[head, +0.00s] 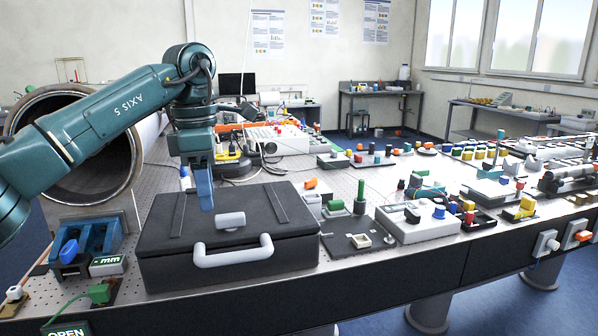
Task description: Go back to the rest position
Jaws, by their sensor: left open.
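My left gripper (204,188) hangs pointing down from the teal arm that comes in from the left. Its blue fingers are over the black case (160,225), and I cannot tell whether the tips touch the lid. Nothing shows between the fingers, and the jaws are open. The case is closed, with a light grey handle (233,254) on its front and a grey cylindrical piece (231,220) on its lid. My right gripper is not in view.
A large metal pipe (125,165) stands behind my left arm. A blue clamp-like block (85,245) is left of the case. A white control box (415,222) and several small fixtures crowd the perforated table (345,190) on the right. The table's front edge is close.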

